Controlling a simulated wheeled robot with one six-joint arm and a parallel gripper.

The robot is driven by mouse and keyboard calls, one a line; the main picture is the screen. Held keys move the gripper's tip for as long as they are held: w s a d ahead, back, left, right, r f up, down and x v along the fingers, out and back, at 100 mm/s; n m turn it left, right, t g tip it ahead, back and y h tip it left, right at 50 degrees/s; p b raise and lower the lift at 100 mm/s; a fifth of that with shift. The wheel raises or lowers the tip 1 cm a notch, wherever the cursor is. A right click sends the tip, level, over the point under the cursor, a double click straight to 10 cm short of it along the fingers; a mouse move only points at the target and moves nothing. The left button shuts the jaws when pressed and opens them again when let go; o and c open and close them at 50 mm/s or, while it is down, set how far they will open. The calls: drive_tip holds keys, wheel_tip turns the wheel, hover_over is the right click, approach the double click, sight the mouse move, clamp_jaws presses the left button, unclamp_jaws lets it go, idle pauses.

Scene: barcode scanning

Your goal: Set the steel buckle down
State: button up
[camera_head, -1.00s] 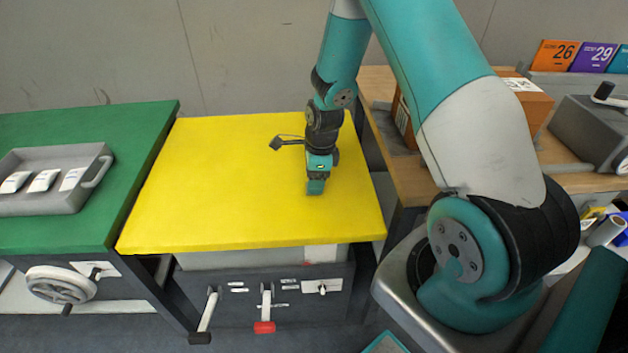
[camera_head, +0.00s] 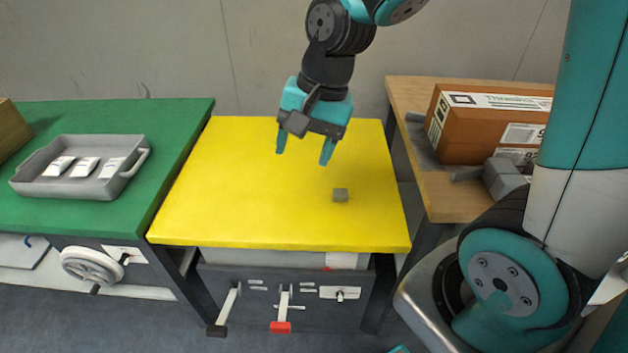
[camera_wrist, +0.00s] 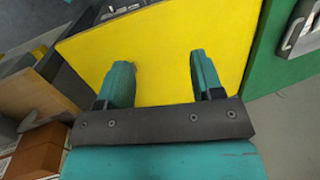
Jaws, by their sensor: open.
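The steel buckle (camera_head: 340,195), a small grey block, sits on the yellow table top (camera_head: 230,190), right of its middle. My gripper (camera_head: 303,157) is open and empty. It is above the table, up and to the left of the buckle in the head view, and apart from it. In the wrist view my gripper (camera_wrist: 160,75) shows its two teal fingers spread, with only yellow surface between them. I cannot make out the buckle in the wrist view.
A green table (camera_head: 180,130) stands on the left with a grey tray (camera_head: 110,188) of several white packets. A wooden table (camera_head: 440,200) on the right holds a brown carton (camera_head: 480,135). The yellow top is otherwise clear.

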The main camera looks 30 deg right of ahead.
drive_tip(key=s+a+r+n, duration=0.2)
drive_tip(key=s+a+n, duration=0.1)
drive_tip(key=s+n, duration=0.3)
drive_tip(key=s+a+r+n+y, duration=0.1)
drive_tip(key=s+a+r+n, duration=0.2)
drive_tip(key=s+n, duration=0.4)
drive_tip(key=shift+a+r+n+g, duration=0.2)
drive_tip(key=shift+a+n+g, duration=0.25)
drive_tip(key=shift+n, duration=0.35)
